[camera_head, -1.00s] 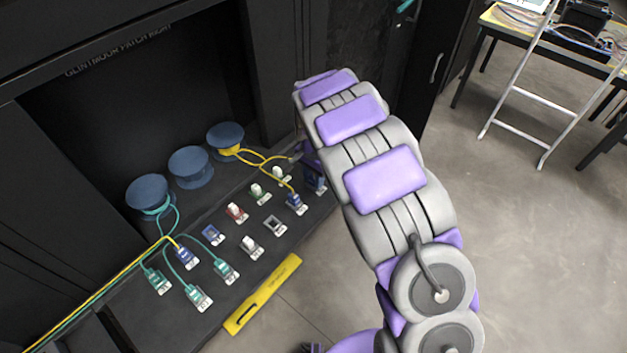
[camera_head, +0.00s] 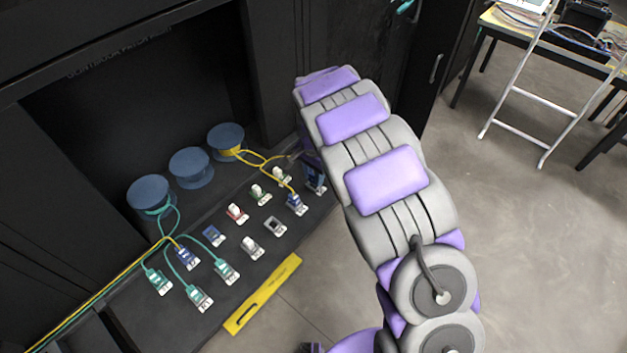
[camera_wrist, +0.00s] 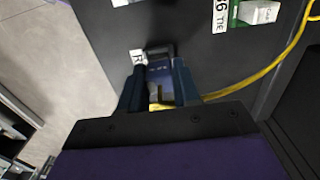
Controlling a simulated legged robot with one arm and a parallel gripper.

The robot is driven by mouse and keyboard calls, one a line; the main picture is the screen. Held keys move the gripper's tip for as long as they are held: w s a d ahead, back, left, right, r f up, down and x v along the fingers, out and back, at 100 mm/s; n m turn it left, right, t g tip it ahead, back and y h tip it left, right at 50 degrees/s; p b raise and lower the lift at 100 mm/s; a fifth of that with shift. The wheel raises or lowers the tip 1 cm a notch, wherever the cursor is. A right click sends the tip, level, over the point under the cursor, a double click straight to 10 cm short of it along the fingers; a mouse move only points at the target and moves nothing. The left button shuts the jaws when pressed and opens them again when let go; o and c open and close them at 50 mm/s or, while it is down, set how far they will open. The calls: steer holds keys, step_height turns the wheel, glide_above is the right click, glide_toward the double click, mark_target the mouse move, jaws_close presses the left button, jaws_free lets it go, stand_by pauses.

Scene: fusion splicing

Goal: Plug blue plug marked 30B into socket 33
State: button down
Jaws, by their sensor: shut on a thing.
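My gripper (camera_wrist: 158,88) is shut on a blue plug (camera_wrist: 160,72) with a yellow cable (camera_wrist: 250,83) in the wrist view. The plug is at a dark socket frame (camera_wrist: 163,47) beside a partly covered white label (camera_wrist: 138,57). I cannot tell whether it is seated or just above. In the head view my gripper (camera_head: 314,172) is at the far right end of the socket panel, partly hidden behind my arm. The marks 30B and 33 are not readable.
The dark panel (camera_head: 205,300) carries several sockets and plugs. A green socket (camera_wrist: 240,14) with a white piece is near the gripper. Blue spools (camera_head: 190,167) stand behind. A yellow bar (camera_head: 262,293) lies along the front edge. A ladder (camera_head: 522,92) and table are far right.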

steer(key=shift+r+p, duration=0.85)
steer(key=shift+r, duration=1.45)
